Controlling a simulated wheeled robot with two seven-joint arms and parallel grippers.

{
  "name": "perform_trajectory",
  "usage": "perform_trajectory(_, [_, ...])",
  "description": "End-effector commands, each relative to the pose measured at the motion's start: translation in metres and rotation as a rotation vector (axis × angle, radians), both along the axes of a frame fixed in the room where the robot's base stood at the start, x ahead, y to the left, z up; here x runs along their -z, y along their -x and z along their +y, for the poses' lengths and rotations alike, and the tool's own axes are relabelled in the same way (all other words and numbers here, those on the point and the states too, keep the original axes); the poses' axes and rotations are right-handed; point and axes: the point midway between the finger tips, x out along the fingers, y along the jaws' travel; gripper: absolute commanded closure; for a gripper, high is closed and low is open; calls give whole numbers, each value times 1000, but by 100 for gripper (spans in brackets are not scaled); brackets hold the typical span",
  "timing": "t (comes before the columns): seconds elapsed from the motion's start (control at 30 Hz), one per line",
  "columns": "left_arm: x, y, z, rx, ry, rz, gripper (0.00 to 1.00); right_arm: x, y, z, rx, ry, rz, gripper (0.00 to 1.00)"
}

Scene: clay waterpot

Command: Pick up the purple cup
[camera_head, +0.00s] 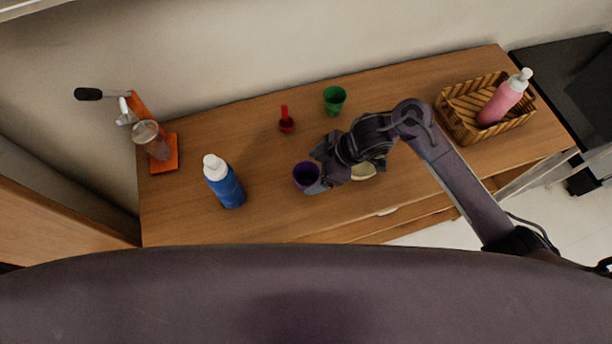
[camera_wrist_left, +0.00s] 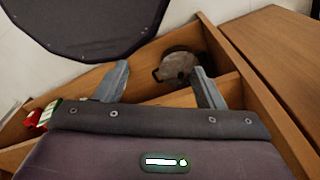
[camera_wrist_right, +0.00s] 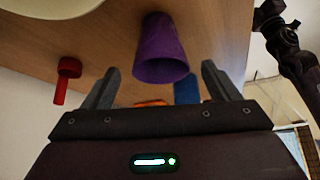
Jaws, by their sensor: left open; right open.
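The purple cup (camera_head: 305,174) stands on the wooden cabinet top near its front middle. My right gripper (camera_head: 318,172) is right beside the cup in the head view, its fingers partly hidden by the wrist. In the right wrist view the cup (camera_wrist_right: 161,52) lies ahead and between the two open fingers (camera_wrist_right: 160,88). I cannot tell whether a finger touches it. My left gripper (camera_wrist_left: 168,84) is open and empty in the left wrist view, over an open wooden compartment; it does not show in the head view.
On the top stand a blue bottle (camera_head: 225,182), a red item (camera_head: 286,121), a green cup (camera_head: 334,100) and an orange device (camera_head: 165,155). A wicker basket (camera_head: 459,117) holds a pink bottle (camera_head: 503,99). A pale round thing (camera_head: 362,171) is partly under my right arm. A dark pot (camera_wrist_left: 180,66) sits in the compartment.

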Motion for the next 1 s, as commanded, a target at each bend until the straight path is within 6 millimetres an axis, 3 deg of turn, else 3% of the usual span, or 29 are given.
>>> perform_trajectory(0.2, [-8, -1, 8, 0, -11, -2, 37, 23, 0, 17, 0, 0, 1, 18])
perform_trajectory(0.47, [-8, -1, 23, -6, -29, -2, 37, 27, -1, 19, 0, 1, -1, 18])
perform_trajectory(0.83, [-8, -1, 12, -6, -15, -2, 37, 27, -1, 18, 0, 1, -1, 64])
perform_trajectory(1.0, [-8, -1, 10, -4, -13, -2, 37, 27, -1, 19, 0, 1, -2, 66])
